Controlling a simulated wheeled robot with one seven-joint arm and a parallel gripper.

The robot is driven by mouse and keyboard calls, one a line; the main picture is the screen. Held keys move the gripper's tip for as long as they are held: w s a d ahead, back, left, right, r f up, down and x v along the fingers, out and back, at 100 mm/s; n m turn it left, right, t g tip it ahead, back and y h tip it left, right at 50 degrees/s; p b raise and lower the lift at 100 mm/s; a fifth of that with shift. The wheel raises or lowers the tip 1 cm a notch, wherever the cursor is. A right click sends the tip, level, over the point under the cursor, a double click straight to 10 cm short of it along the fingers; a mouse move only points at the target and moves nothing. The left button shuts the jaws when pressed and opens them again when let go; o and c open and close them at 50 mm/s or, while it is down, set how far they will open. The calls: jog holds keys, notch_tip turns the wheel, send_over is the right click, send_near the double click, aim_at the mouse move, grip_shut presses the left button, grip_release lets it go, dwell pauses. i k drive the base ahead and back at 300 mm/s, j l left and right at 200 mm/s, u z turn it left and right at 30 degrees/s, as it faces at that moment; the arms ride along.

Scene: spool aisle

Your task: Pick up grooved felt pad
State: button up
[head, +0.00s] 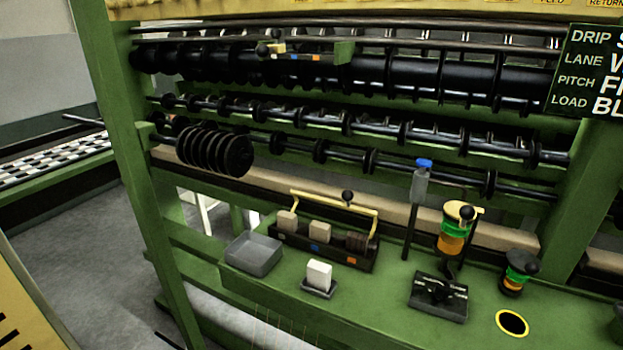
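A white block (319,273) stands on a small dark base in front of the caddy. My gripper is not in view.
A grey tray (253,254) is left of the caddy. Black rollers (400,80) hang behind.

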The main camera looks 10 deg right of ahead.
aim_at(356, 243)
jog(key=i+j, duration=0.15)
jog(key=j, duration=0.2)
jog(key=i+j+z, duration=0.1)
jog(key=j, duration=0.3)
jog(key=i+j, duration=0.25)
jog(key=i+j+z, duration=0.1)
jog(key=j, duration=0.4)
jog(key=i+z, duration=0.1)
jog(key=z, duration=1.3)
jog(key=i+j, duration=0.25)
jog(key=i, duration=0.2)
jog(key=l+z, duration=0.05)
